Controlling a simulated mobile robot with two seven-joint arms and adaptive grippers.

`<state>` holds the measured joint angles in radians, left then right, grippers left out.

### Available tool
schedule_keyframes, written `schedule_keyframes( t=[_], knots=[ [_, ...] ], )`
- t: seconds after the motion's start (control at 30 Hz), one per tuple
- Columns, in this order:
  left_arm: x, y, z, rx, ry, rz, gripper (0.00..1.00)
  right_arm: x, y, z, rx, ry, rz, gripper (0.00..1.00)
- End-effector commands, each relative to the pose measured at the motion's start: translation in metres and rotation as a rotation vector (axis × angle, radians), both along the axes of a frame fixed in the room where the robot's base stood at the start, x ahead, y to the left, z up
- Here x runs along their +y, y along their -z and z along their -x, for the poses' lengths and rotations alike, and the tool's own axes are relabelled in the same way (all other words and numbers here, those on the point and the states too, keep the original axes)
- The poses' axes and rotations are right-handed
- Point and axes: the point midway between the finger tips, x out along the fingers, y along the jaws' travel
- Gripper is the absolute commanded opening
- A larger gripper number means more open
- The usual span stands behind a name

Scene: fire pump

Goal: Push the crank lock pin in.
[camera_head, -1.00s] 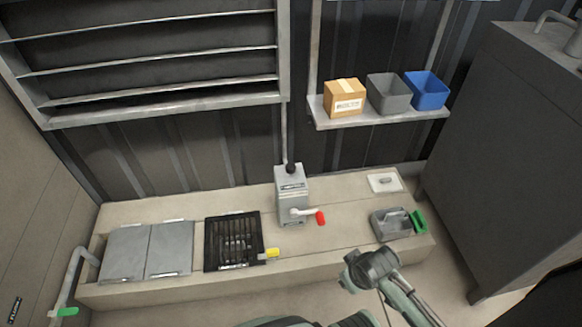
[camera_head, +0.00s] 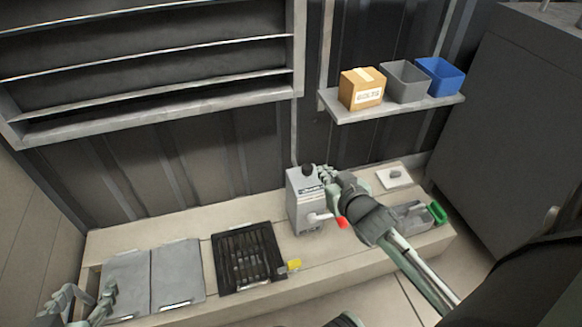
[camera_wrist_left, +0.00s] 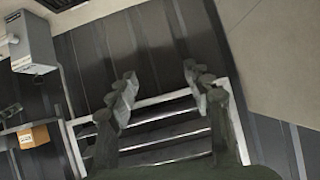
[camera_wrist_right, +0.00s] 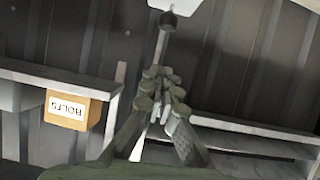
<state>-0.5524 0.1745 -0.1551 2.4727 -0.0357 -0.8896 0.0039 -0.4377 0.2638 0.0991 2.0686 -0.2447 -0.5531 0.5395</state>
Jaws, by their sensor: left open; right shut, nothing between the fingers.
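The grey pump box (camera_head: 303,205) stands on the bench and has a white crank arm with a red handle (camera_head: 342,223) at its lower front. A black knob (camera_head: 308,170) is on its top; I cannot tell a separate lock pin. My right gripper (camera_head: 323,173) is shut and empty, just right of the knob; contact cannot be told. In the right wrist view, its closed fingers (camera_wrist_right: 164,82) point toward the black knob (camera_wrist_right: 168,19). My left gripper (camera_head: 82,300) is open and empty at the lower left; its spread fingers show in the left wrist view (camera_wrist_left: 162,82).
A shelf (camera_head: 392,112) above right holds a cardboard box (camera_head: 360,89), a grey bin (camera_head: 404,82) and a blue bin (camera_head: 440,76). My right arm partly covers the bench's right part.

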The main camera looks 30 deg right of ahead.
Motion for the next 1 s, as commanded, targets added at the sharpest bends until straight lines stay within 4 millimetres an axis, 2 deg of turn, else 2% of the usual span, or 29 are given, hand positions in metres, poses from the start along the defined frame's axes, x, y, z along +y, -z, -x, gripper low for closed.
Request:
schedule_keyframes(
  t=[0.13,0.27,0.47,0.67,0.8,1.0],
  knots=[
    [-0.006,-0.012,-0.002,-0.044,0.010,0.015,0.51,-0.002,-0.007,-0.008,-0.044,-0.004,-0.005,0.00],
    [-0.013,-0.020,-0.006,-0.086,0.022,0.033,0.51,-0.006,-0.003,-0.021,-0.047,-0.005,-0.005,0.00],
    [-0.032,-0.045,-0.016,-0.223,0.056,0.090,0.51,-0.015,0.012,-0.057,-0.046,-0.003,-0.003,0.00],
    [-0.054,-0.082,-0.022,-0.398,0.096,0.168,0.51,-0.025,0.029,-0.097,-0.045,-0.003,-0.004,0.00],
    [-0.066,-0.108,-0.021,-0.514,0.118,0.221,0.51,-0.023,0.048,-0.093,-0.040,-0.003,-0.007,0.00],
    [-0.076,-0.136,-0.017,-0.631,0.137,0.277,0.51,-0.023,0.063,-0.091,-0.041,-0.004,-0.006,0.00]
  ],
)
